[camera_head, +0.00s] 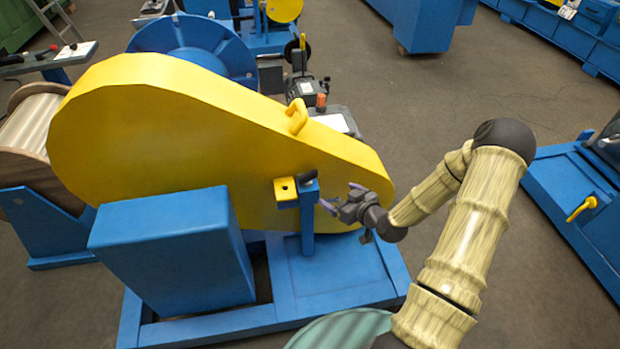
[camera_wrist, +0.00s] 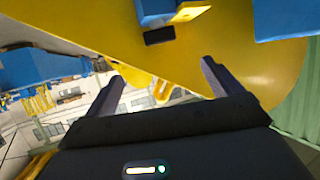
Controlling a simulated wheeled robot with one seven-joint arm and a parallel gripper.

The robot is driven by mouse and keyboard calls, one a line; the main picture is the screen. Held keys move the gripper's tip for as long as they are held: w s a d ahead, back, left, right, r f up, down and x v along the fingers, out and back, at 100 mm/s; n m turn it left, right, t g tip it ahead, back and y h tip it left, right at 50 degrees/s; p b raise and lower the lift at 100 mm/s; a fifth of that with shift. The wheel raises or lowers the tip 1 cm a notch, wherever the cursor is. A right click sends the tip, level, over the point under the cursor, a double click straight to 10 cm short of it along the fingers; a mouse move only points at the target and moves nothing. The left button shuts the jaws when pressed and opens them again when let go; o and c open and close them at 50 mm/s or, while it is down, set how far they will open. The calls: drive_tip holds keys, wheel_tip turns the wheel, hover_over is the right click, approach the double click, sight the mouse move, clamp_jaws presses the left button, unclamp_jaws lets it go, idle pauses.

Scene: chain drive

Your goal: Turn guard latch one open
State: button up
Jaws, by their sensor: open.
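The yellow chain guard (camera_head: 160,150) is a large teardrop-shaped cover; it also fills much of the wrist view (camera_wrist: 270,65). A latch with a short black handle (camera_head: 308,177) sits on top of a blue post (camera_head: 308,215), beside a yellow bracket (camera_head: 286,189). No number shows on it. In the wrist view the black handle (camera_wrist: 160,36) lies beyond my fingertips, near the yellow bracket (camera_wrist: 193,12). My gripper (camera_head: 342,197) is open and empty, just right of the post and apart from the latch. Its two fingers also show in the wrist view (camera_wrist: 163,75).
A yellow grab handle (camera_head: 297,116) stands on the guard's upper edge. A blue box (camera_head: 175,250) and blue base frame (camera_head: 340,280) lie in front. A cable reel (camera_head: 35,130) stands at left. Bare floor (camera_head: 480,80) lies at upper right, with another blue machine (camera_head: 585,205) at right.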

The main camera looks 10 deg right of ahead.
sight(309, 177)
drive_tip(key=x, duration=1.7)
drive_tip(key=shift+w, duration=0.2)
drive_tip(key=c, duration=1)
